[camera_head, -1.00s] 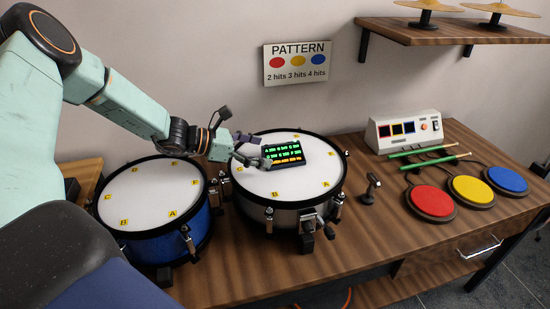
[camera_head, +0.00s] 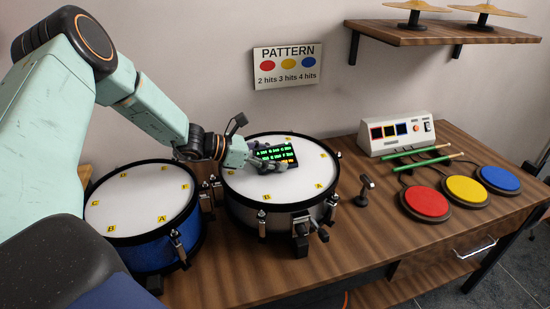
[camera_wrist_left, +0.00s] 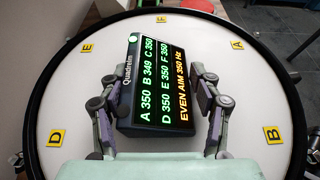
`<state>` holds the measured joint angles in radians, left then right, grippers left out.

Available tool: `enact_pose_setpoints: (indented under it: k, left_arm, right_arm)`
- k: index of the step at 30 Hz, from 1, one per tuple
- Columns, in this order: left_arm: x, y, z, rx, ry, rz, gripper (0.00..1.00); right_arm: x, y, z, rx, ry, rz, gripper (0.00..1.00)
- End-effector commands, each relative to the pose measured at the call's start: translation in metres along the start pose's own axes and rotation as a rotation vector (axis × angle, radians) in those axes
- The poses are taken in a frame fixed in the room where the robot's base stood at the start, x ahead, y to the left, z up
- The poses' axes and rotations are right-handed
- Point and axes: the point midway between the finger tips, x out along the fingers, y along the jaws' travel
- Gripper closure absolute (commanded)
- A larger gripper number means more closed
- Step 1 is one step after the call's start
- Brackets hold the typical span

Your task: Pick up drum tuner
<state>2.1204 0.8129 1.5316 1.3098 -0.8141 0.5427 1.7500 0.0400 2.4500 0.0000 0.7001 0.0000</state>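The drum tuner (camera_head: 277,153) is a small dark box with a lit screen of green and orange text. It is at the white head of the silver drum (camera_head: 300,184); whether it touches the head is unclear. In the left wrist view the tuner (camera_wrist_left: 158,85) sits between the fingers of my left gripper (camera_wrist_left: 160,80). In the head view my left gripper (camera_head: 268,158) reaches it from the left and covers part of its near edge. The fingers lie close along both sides; I cannot tell whether they press on it. My right gripper is not in view.
A blue drum (camera_head: 145,210) stands left of the silver one. To the right are a small black stand (camera_head: 364,190), green sticks (camera_head: 425,160), a control box (camera_head: 396,134) and red (camera_head: 426,201), yellow (camera_head: 467,189) and blue pads (camera_head: 500,178). A cymbal shelf (camera_head: 440,33) hangs above.

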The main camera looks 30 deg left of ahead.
Motion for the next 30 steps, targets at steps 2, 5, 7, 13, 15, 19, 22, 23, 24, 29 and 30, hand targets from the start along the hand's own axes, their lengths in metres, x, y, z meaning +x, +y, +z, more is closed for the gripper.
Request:
enact_pose_setpoints:
  k: [2, 5, 7, 13, 15, 19, 22, 23, 24, 29, 30]
  left_arm:
    - [0.001, 0.000, 0.000, 0.000, 0.000, -0.001, 0.46]
    - [0.001, -0.001, 0.000, 0.001, 0.001, -0.002, 0.55]
    - [0.002, -0.001, 0.000, 0.001, 0.001, -0.002, 0.61]
    - [0.001, -0.001, 0.000, 0.001, 0.001, -0.002, 0.74]
    - [0.001, -0.001, 0.000, 0.001, 0.001, -0.002, 0.74]
    - [0.001, 0.000, 0.002, 0.001, 0.001, -0.002, 0.74]
    - [-0.004, 0.000, 0.012, 0.002, -0.001, -0.001, 0.74]
    - [-0.006, 0.000, 0.017, 0.003, -0.002, 0.000, 0.74]
    - [-0.009, 0.000, 0.024, 0.002, -0.004, 0.000, 0.74]
    - [-0.021, 0.001, 0.056, 0.004, -0.005, 0.001, 0.74]
    - [-0.024, 0.000, 0.063, 0.003, -0.004, 0.000, 0.74]
  right_arm:
    - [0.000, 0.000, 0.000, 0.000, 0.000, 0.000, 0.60]
    - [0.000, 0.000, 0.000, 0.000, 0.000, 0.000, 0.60]
    - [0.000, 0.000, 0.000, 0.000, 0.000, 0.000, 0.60]
    - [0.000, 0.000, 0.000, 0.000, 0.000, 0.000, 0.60]
    - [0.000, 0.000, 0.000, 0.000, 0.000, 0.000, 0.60]
    - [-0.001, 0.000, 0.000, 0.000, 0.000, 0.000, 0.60]
    - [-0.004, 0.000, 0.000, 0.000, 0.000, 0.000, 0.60]
    - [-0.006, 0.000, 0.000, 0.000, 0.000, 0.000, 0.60]
    - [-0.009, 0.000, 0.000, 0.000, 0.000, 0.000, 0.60]
    - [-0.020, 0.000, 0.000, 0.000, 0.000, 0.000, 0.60]
    - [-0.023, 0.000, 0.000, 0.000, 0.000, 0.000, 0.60]
